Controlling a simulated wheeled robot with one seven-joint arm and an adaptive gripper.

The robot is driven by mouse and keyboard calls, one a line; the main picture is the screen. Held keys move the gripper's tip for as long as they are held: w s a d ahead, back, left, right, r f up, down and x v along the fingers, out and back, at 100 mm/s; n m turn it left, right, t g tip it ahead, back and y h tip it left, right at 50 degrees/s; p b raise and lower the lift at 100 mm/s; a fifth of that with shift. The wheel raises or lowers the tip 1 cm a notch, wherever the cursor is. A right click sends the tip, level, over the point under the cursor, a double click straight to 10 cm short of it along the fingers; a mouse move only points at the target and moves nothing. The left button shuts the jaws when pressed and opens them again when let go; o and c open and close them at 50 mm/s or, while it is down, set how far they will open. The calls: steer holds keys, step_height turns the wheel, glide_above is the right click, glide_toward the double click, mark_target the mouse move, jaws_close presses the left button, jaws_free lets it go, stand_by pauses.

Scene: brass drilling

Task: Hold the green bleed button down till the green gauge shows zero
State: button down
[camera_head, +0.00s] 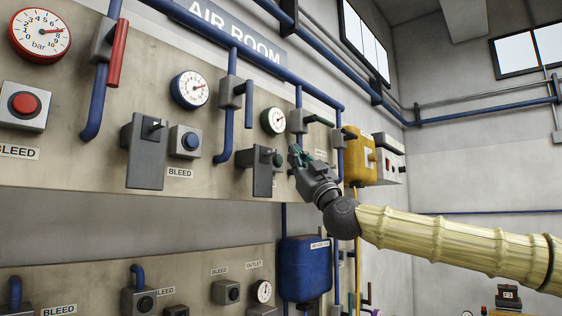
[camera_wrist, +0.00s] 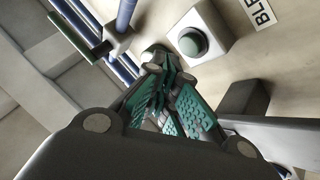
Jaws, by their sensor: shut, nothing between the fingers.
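The green bleed button (camera_wrist: 191,43) is a round green cap on a pale square box in the wrist view. In the head view the button (camera_head: 278,160) is small and dark, just left of my gripper. My gripper (camera_head: 295,151) is shut and empty, with green finger pads. In the wrist view its fingertips (camera_wrist: 160,66) lie below and left of the button, beside its box; I cannot tell the gap to the panel. The button does not look covered. The green gauge (camera_head: 273,121) has a white dial above the button; its reading is too small to tell.
A grey block (camera_head: 263,172) juts out beside the button. A green-handled valve (camera_head: 319,119) is above right of the gripper, with blue pipes (camera_head: 340,150) nearby. A yellow box (camera_head: 358,155) stands farther right. A blue button (camera_head: 190,141) and blue gauge (camera_head: 189,89) are left.

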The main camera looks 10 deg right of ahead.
steer(key=shift+w+a+r, duration=0.1)
steer(key=shift+w+a, duration=0.15)
steer(key=shift+a, duration=0.15)
stand_by(0.5)
steer(key=shift+w, duration=0.1)
steer(key=shift+a+b, duration=0.1)
steer(key=shift+b, duration=0.2)
stand_by(0.5)
steer(key=shift+w+a, duration=0.25)
steer(key=shift+w, duration=0.05)
steer(key=shift+w+a+b, duration=0.25)
steer(key=shift+w+b, duration=0.05)
steer(key=shift+w, duration=0.05)
stand_by(3.9)
steer(key=shift+s+d, duration=0.1)
steer(key=shift+s+d+b, duration=0.4)
steer(key=shift+s+b, duration=0.2)
